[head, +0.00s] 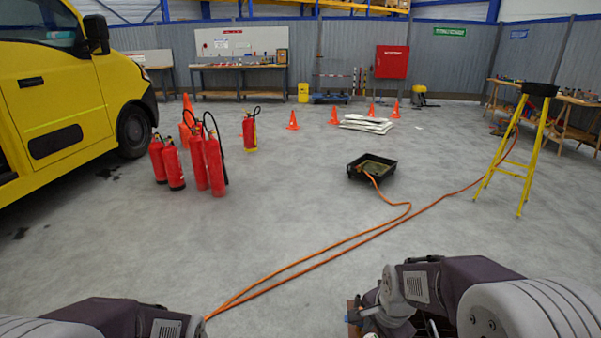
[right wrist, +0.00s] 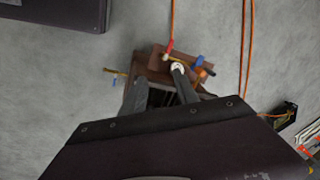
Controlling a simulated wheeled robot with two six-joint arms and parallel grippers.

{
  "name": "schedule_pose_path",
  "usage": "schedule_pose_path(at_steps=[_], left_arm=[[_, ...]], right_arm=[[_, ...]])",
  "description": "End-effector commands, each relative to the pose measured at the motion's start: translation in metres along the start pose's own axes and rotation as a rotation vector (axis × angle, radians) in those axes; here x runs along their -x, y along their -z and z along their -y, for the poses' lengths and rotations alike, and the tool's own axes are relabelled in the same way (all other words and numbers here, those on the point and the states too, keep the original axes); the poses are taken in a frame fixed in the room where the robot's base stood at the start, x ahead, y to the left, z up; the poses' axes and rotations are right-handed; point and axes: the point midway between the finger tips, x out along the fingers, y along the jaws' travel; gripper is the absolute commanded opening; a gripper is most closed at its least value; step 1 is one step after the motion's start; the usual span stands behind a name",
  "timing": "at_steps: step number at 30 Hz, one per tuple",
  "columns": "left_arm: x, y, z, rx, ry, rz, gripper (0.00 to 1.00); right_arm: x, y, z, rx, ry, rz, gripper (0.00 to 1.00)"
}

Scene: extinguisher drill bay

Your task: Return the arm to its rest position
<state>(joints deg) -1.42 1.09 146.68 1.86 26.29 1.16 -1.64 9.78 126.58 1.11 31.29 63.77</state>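In the head view my right arm (head: 440,280) comes in at the lower right, bent, with its forearm pointing down past the bottom edge. In the right wrist view my right gripper (right wrist: 159,82) points down. Its two dark fingers stand apart, with a dark gap between them and nothing clearly held. Below the fingers is a brown box-like thing (right wrist: 190,58) with small tools or fittings on it; whether the fingers touch it I cannot tell. My left arm (head: 125,318) shows only as a link at the lower left; its gripper is out of view.
Orange hoses (head: 330,246) run over the floor to a black tray (head: 355,174). Red extinguishers (head: 215,165) stand at left near a yellow van (head: 55,95). A yellow stand (head: 530,150) is at right. The middle floor is otherwise clear.

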Motion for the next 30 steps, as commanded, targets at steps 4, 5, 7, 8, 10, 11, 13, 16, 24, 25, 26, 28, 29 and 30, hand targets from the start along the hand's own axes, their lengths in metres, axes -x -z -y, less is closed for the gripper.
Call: schedule_pose_path(at_steps=[4,5,7,8,10,11,13,16,24,25,26,28,29,30], left_arm=[[0.000,0.000,0.000,0.000,0.000,0.000,0.36],[0.000,0.000,0.000,0.000,0.000,0.000,0.36],[0.000,0.000,0.000,0.000,0.000,0.000,0.36],[0.000,0.000,0.000,0.000,0.000,0.000,0.36],[0.000,0.000,0.000,0.000,0.000,0.000,0.36],[0.000,0.000,0.000,0.000,0.000,0.000,0.36],[0.021,0.002,0.000,0.000,0.000,0.001,0.36],[0.060,0.007,-0.001,0.000,0.000,-0.001,0.36],[0.164,0.017,-0.003,0.000,0.000,0.000,0.36],[0.176,0.018,-0.003,0.000,0.000,0.000,0.36],[0.188,0.019,-0.004,0.000,0.000,0.000,0.36],[0.208,0.022,-0.004,0.000,0.000,-0.001,0.36],[0.214,0.022,-0.004,0.000,0.000,-0.001,0.36],[0.219,0.023,-0.004,0.000,0.000,0.000,0.36]], right_arm=[[0.004,-0.028,-0.061,0.414,-0.037,0.030,0.36],[0.002,-0.033,-0.070,0.493,-0.046,0.041,0.36],[-0.004,-0.043,-0.091,0.668,-0.072,0.075,0.36],[-0.006,-0.046,-0.098,0.740,-0.079,0.089,0.36],[-0.008,-0.048,-0.102,0.906,-0.075,0.101,0.36],[-0.008,-0.047,-0.100,0.978,-0.068,0.098,0.36],[0.013,-0.045,-0.095,1.084,-0.061,0.099,0.36],[0.051,-0.042,-0.087,1.077,-0.062,0.099,0.36],[0.153,-0.033,-0.066,1.075,-0.062,0.099,0.36],[0.165,-0.032,-0.064,1.075,-0.062,0.099,0.36],[0.176,-0.031,-0.061,1.075,-0.062,0.099,0.36],[0.196,-0.029,-0.057,1.075,-0.062,0.100,0.36],[0.202,-0.029,-0.056,1.075,-0.062,0.100,0.36],[0.207,-0.029,-0.055,1.075,-0.062,0.100,0.36]])
